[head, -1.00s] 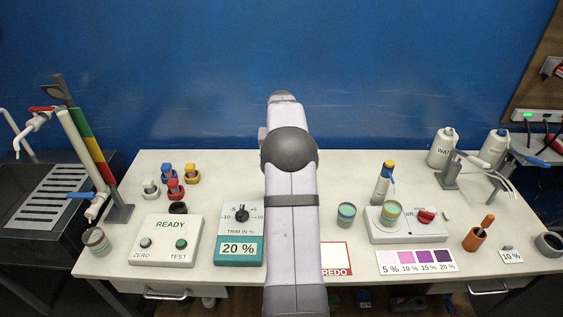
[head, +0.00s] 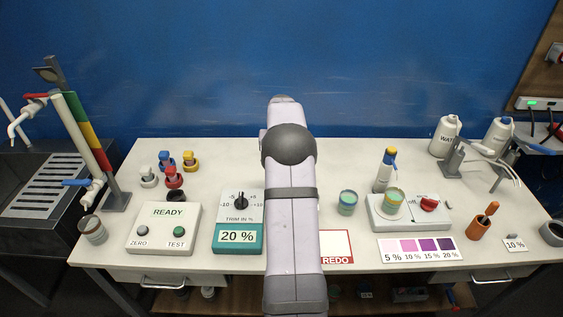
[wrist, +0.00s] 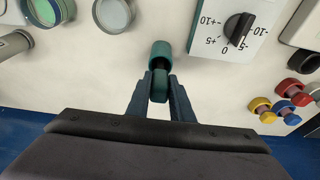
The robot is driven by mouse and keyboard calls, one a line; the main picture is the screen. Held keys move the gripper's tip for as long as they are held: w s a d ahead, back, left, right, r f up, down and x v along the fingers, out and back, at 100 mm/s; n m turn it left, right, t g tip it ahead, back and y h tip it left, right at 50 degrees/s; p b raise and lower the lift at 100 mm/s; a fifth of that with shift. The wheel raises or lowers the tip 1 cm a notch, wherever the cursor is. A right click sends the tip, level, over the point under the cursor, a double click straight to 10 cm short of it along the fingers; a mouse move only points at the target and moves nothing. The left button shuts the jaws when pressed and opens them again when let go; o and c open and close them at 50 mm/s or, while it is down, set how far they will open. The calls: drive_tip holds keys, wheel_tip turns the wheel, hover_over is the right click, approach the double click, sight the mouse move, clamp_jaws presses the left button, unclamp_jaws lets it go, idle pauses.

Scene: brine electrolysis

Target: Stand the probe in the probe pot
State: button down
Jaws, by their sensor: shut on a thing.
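My gripper (wrist: 158,82) shows in the wrist view, its two dark blue fingers shut on a small teal piece (wrist: 158,87), which looks like the probe. Just beyond the fingertips is a wider teal cylinder (wrist: 161,50) with a dark band on its near side. I cannot tell whether it is the probe pot or part of the probe, nor whether the two pieces touch. In the head view my own arm covers the gripper, the probe and that spot of the bench.
The trim box (head: 238,236) stands left of my arm, with several coloured plugs (head: 173,176) farther left. Right of it are a green-filled glass (head: 347,202), a grey device (head: 410,212), an upright bottle (head: 385,172) and an orange pot (head: 479,229). White bench shows around the teal pieces.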

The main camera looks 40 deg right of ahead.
drive_tip(key=shift+f, duration=0.15)
drive_tip(key=c, duration=1.5)
unclamp_jaws()
drive_tip(key=shift+b+v, duration=1.35)
drive_tip(key=shift+v, duration=2.35)
